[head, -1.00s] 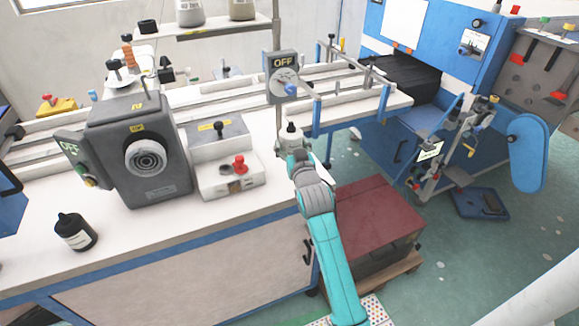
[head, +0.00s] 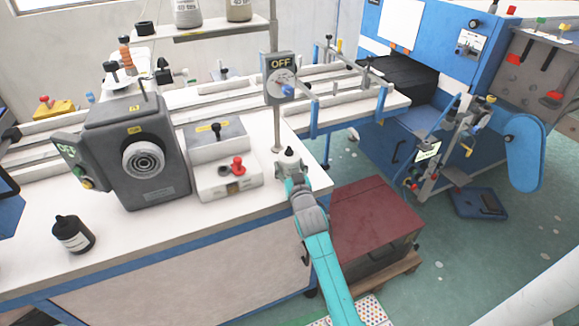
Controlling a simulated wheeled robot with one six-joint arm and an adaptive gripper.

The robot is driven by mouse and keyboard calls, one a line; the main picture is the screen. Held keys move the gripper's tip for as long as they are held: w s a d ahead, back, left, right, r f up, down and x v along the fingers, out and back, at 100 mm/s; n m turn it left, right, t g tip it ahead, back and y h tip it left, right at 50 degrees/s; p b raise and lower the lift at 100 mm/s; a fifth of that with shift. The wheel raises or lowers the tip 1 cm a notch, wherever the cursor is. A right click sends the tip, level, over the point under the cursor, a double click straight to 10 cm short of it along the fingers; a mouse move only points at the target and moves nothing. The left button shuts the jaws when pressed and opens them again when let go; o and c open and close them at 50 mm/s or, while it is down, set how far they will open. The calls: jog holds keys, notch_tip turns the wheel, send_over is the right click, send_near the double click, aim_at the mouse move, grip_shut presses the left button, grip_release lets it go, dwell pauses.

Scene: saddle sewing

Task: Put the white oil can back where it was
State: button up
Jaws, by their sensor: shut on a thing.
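The white oil can (head: 289,157) shows only its dark cap and a little of its pale top. The rest is hidden behind my gripper (head: 290,168) and my teal arm. My gripper is shut on the can at the right end of the white worktable (head: 262,215), just in front of the base of a metal post. The can looks upright. I cannot tell whether its bottom touches the tabletop.
A black bottle (head: 73,234) stands at the front left of the table. A grey machine (head: 145,150) and a box with a red knob (head: 224,175) stand left of my gripper. A post with an OFF switch box (head: 279,78) rises just behind it. A dark red box (head: 375,220) is below right.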

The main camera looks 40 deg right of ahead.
jog(key=o, duration=1.6)
jog(key=shift+f, duration=0.1)
jog(key=shift+c, duration=0.2)
jog(key=s+a+f+n+y, duration=0.1)
jog(key=s+a+f+y, duration=0.15)
jog(key=s+a, duration=0.6)
jog(key=s+a+f+n+y, duration=0.1)
jog(key=s+a+f, duration=0.3)
jog(key=s, duration=0.8)
jog(key=s+a+f+n+y, duration=0.1)
jog(key=s+a, duration=0.7)
jog(key=s, duration=0.2)
jog(key=s+a+r+n+y, duration=0.1)
jog(key=s+a+r, duration=0.1)
jog(key=s, duration=0.7)
jog(key=s+a+r+n+g+y, duration=0.1)
jog(key=s+a+r+y, duration=0.1)
jog(key=s, duration=0.8)
jog(key=shift+s+a+r, duration=0.25)
jog(key=shift+a+r, duration=0.35)
jog(key=shift+a, duration=0.4)
